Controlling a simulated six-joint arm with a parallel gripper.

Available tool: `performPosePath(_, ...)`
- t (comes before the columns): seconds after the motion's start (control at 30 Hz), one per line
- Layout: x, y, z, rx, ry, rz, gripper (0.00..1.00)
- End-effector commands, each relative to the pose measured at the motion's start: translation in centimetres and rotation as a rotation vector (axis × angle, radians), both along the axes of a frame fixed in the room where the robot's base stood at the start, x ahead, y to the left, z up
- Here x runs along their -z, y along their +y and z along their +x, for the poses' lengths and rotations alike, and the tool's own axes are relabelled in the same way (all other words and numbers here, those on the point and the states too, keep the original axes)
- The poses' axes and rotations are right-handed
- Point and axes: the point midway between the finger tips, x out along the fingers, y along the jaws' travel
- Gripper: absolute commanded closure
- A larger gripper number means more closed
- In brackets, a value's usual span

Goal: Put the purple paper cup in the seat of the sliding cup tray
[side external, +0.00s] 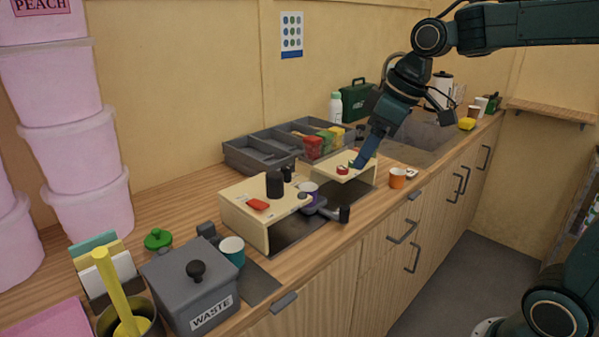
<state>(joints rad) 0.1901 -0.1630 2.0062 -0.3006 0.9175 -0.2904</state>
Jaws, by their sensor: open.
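The purple paper cup (308,188), small in the side external view, stands between the two cream machines, partly behind a grey part with a dark knob (344,214). This grey part may belong to the sliding cup tray; I cannot tell its seat clearly. My gripper (358,162) points down over the right cream machine's top, beside a red button (342,170). It is right of and above the purple cup, clearly apart from it. It is open, with no object visible in it; its fingertips are small and hard to make out.
The left cream machine (236,204) carries a dark cylinder (274,184). An orange cup (397,178) stands at the right, and a teal cup (232,250) behind the grey waste bin (190,290). A grey divided tray (250,157) lies at the back.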

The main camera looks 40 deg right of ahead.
Motion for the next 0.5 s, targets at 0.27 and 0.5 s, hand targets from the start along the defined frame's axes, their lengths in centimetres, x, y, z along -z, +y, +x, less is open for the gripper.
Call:
performPosePath(0.27, 0.3, 1.4, -7.1, 0.139, -0.032, 0.01, 0.31)
performPosePath(0.5, 1.9, 1.7, -12.7, 0.259, -0.06, 0.028, 0.31)
